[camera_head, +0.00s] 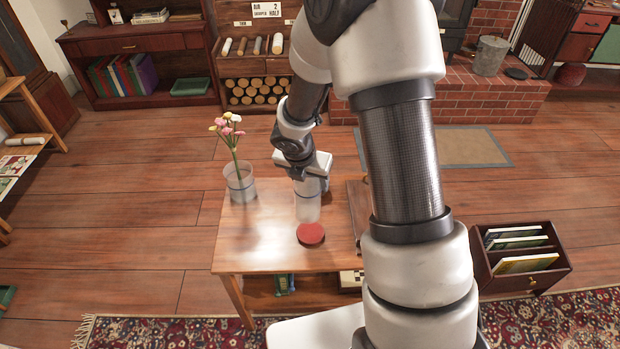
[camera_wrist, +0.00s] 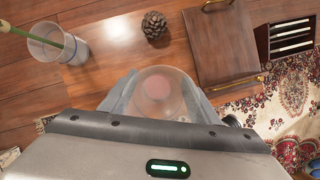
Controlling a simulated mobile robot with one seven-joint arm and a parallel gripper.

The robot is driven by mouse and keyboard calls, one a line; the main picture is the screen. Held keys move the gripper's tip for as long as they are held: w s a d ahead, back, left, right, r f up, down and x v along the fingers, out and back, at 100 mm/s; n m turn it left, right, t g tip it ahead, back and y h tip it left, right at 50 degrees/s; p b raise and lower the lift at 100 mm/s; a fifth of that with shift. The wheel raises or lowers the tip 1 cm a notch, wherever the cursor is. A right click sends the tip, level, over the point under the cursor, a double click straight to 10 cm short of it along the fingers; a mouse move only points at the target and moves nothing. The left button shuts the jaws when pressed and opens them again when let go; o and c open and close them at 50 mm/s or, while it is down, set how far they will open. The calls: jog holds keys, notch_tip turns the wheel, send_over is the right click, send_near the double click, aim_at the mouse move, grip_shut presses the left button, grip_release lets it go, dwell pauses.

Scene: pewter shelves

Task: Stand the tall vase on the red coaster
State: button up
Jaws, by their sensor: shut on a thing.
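A translucent, frosted tall vase (camera_head: 307,208) is upright in my gripper (camera_head: 310,184) over the small table. My gripper is shut on its upper part and hides the top in the head view. In the wrist view I look down into the round vase (camera_wrist: 150,97) between the two fingers. The red coaster (camera_head: 311,235) lies flat on the table, just below the vase's foot in the head view. A pinkish patch shows through the vase in the wrist view. I cannot tell whether the vase touches anything below it.
A clear container with flowers (camera_head: 240,184) stands at the table's left. A pine cone (camera_wrist: 154,25) and a wooden box or board with brass handles (camera_wrist: 229,45) lie on the table. A rack of thin books (camera_head: 520,258) stands right of the table. The table's front left is bare.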

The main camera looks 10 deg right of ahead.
aim_at(305, 184)
jog(key=f+b, duration=0.7)
jog(key=shift+d+f+b, duration=0.3)
jog(key=shift+f+b, duration=0.05)
jog(key=shift+f, duration=0.05)
jog(key=shift+f+b, duration=0.55)
jog(key=shift+f, duration=0.1)
dwell(0.8)
jog(key=o, duration=1.8)
jog(key=shift+o, duration=0.2)
jog(key=p+v, duration=0.7)
jog(key=v, duration=1)
jog(key=shift+s+a+r, duration=0.1)
jog(key=shift+s+r, duration=0.1)
jog(key=shift+s, duration=0.05)
